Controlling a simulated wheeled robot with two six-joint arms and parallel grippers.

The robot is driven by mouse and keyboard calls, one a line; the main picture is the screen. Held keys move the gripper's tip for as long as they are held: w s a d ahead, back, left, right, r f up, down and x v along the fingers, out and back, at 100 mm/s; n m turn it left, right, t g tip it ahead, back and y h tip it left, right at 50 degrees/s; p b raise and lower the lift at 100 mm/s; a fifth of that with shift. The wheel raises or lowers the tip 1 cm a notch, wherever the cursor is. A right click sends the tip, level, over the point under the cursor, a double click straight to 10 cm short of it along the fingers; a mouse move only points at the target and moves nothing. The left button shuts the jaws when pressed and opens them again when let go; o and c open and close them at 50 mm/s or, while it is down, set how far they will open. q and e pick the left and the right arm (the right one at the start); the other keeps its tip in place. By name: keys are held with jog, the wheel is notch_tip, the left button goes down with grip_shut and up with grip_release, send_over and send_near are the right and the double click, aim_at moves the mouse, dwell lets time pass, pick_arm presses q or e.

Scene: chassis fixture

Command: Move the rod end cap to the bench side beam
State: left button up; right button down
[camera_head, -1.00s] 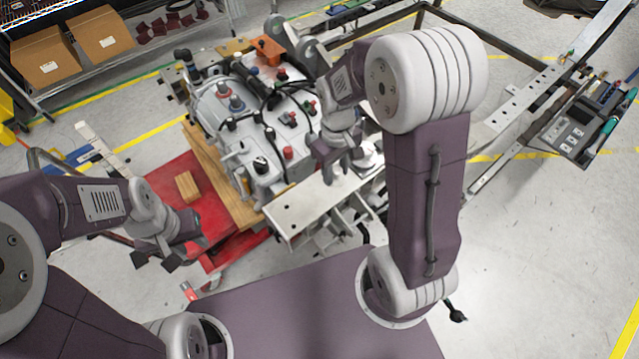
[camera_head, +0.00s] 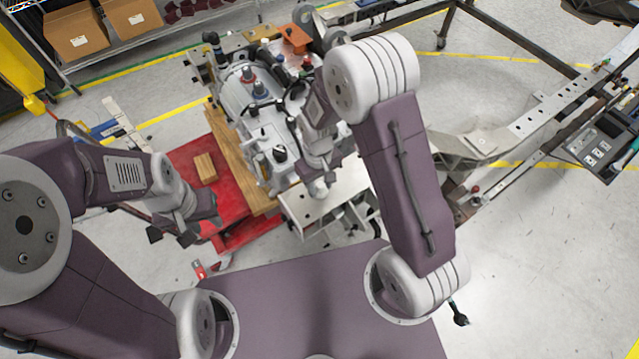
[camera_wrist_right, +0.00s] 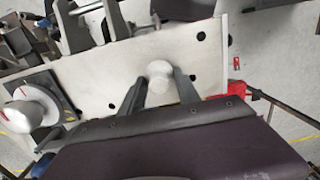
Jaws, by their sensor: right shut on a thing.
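My right gripper (camera_head: 318,190) points down over a pale plate (camera_head: 297,210) on the near side of the grey machine assembly. In the right wrist view, the fingers of this gripper (camera_wrist_right: 158,85) are closed around a small whitish round-topped piece, seemingly the rod end cap (camera_wrist_right: 160,69). It appears over the pale plate with dark holes (camera_wrist_right: 105,80); I cannot tell whether it touches. That plate may be the bench side beam. The cap is hidden by the gripper in the head view. My left gripper (camera_head: 172,238) is open and empty, left of the red surface.
A red surface (camera_head: 183,163) carries a wooden block (camera_head: 205,167). The grey machine assembly (camera_head: 262,120) rises behind the plate. A similar round knob (camera_wrist_right: 28,110) sits on a dark square at left in the right wrist view. A drilled metal rail (camera_head: 550,112) crosses at right.

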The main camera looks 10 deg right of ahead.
jog(key=shift+f, duration=0.1)
jog(key=c, duration=0.9)
grip_release()
notch_tip(320, 180, up, 12)
jog(key=s+d+m, duration=0.1)
jog(key=s+d, duration=0.1)
jog(key=s, duration=0.1)
jog(key=s+d+f+m+t, duration=0.1)
jog(key=s+d+m, duration=0.1)
jog(key=s+d, duration=0.1)
jog(key=s+d+f+m, duration=0.1)
jog(key=s+d, duration=0.1)
jog(key=s, duration=0.1)
jog(key=shift+d+t, duration=0.25)
jog(key=shift+t, duration=0.05)
